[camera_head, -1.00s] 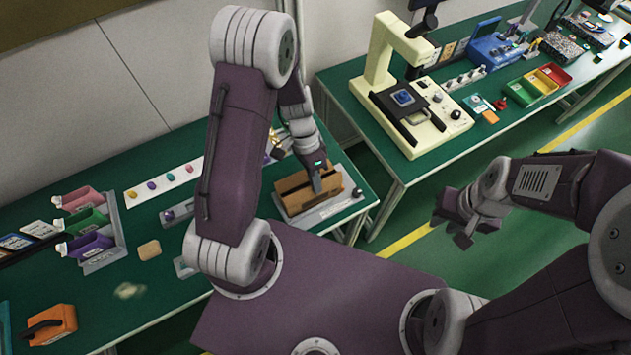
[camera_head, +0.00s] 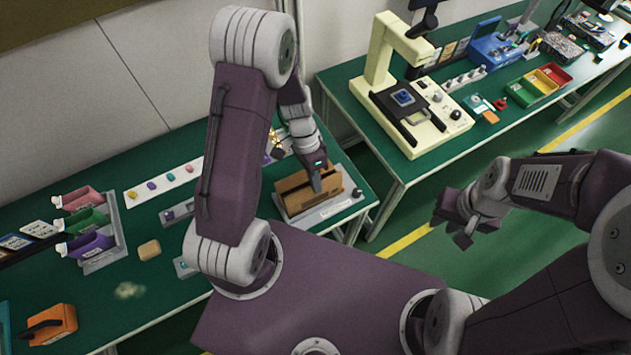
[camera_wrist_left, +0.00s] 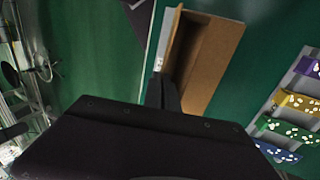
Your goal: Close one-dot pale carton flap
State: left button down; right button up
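A tan-brown carton (camera_head: 291,188) sits in a grey fixture (camera_head: 340,206) at the right end of the near green table. Its top looks open, with a dark inside. It also shows in the left wrist view (camera_wrist_left: 218,60), with a broad brown panel and a narrower one beside it. No dot mark can be made out. My left gripper (camera_head: 318,184) points down at the carton's near right side; its fingertips (camera_wrist_left: 163,92) look closed together beside the carton's edge. Whether they touch it cannot be told. My right gripper (camera_head: 450,228) is open and empty above the floor.
Pink, green and purple bins (camera_head: 92,243) stand left on the table, near a tan block (camera_head: 149,249) and an orange box (camera_head: 50,324). A white strip (camera_head: 163,183) with coloured pieces lies behind. A cream machine (camera_head: 425,120) stands on the other table.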

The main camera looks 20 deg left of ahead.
pick_arm(q)
jog(key=shift+a+f, duration=0.1)
dwell(0.5)
jog(key=shift+w+a+f+g+h+b, duration=0.2)
jog(key=shift+g+h+b, duration=0.4)
jog(key=shift+g+h, duration=0.2)
jog(key=shift+w+a+f+g+h+b, duration=0.25)
jog(key=shift+g+h+b, duration=0.35)
jog(key=shift+h, duration=0.35)
jog(key=shift+w+a+f+g+h+b, duration=0.2)
jog(key=shift+g+h+b, duration=0.35)
jog(key=shift+g+h, duration=0.3)
jog(key=c, duration=2.1)
grip_release()
